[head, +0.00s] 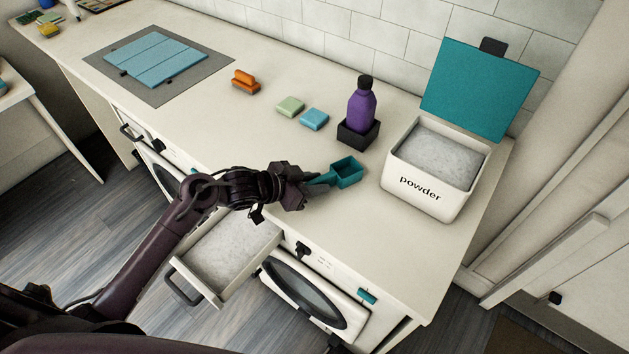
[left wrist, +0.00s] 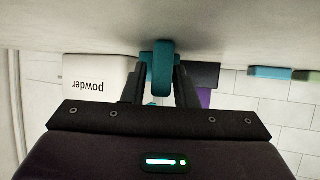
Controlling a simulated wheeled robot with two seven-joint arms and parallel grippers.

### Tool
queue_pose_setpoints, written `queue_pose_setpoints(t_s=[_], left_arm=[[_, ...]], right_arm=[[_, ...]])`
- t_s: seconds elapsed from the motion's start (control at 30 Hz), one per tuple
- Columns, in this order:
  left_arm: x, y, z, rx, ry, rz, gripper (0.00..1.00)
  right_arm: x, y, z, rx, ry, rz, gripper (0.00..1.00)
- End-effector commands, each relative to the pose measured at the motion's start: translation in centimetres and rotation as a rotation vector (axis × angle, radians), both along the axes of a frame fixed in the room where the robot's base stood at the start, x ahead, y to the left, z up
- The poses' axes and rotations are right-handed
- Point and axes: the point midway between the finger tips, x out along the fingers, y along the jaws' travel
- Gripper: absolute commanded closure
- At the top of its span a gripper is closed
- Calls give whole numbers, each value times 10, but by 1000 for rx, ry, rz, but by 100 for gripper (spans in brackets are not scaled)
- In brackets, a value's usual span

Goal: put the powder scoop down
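The teal powder scoop (head: 347,173) is in my left gripper (head: 307,185), over the counter in front of the purple bottle. It also shows in the left wrist view (left wrist: 160,68), which is upside down, between the two dark fingers of the left gripper (left wrist: 160,85). The fingers are shut on its handle. The scoop is at or just above the countertop; I cannot tell if it touches. The white powder box (head: 425,193) stands to its right, full of grey-white powder, its teal lid (head: 480,88) raised. My right gripper is not in view.
A purple bottle (head: 362,105) stands in a black holder (head: 357,133) behind the scoop. Green (head: 291,106) and blue (head: 314,119) blocks lie to the left. Below the arm, a drawer (head: 228,255) with powder is pulled out. Counter in front of the powder box is bare.

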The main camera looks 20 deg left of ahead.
Motion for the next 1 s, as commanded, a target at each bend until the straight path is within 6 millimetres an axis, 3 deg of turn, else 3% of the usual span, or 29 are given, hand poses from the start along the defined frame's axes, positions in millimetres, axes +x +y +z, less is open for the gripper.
queue_pose_setpoints(t_s=[0.43, 1.0], left_arm=[[-1, 1, 5, 1, 1, 0, 64], [-67, 67, 53, 2, 1, 1, 64]], right_arm=[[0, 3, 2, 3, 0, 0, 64], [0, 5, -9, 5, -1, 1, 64]])
